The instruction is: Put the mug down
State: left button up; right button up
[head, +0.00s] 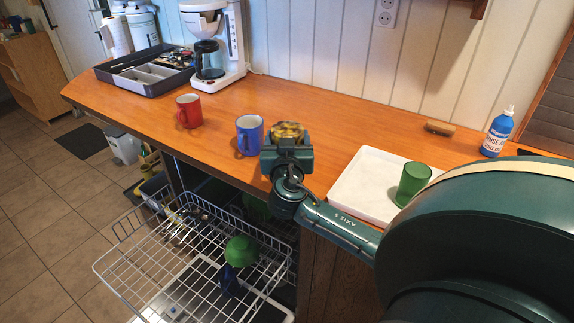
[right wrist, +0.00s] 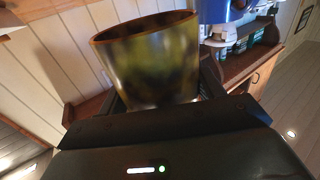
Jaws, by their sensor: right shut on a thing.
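A mug (head: 289,130) with a mottled yellow and dark pattern is in my right gripper (head: 287,148), at the front part of the orange wooden counter (head: 330,105). The right wrist view shows the mug (right wrist: 150,62) large and close, between the fingers, with its brown rim up and slightly tilted in the picture. The fingers are mostly hidden by the mug. I cannot tell whether the mug's base touches the counter. My left gripper is not in view.
A blue mug (head: 249,136) stands just left of the held mug, and a red mug (head: 189,111) farther left. A white tray (head: 352,183) with a green cup (head: 412,184) is to the right. An open dishwasher rack (head: 150,268) is below.

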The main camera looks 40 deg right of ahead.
notch_tip(320, 180, down, 6)
jog(key=shift+r, duration=0.1)
dwell(0.4)
jog(key=shift+a+f, duration=0.1)
jog(key=shift+f, duration=0.15)
jog(key=o, duration=1.2)
jog(key=shift+r, duration=0.1)
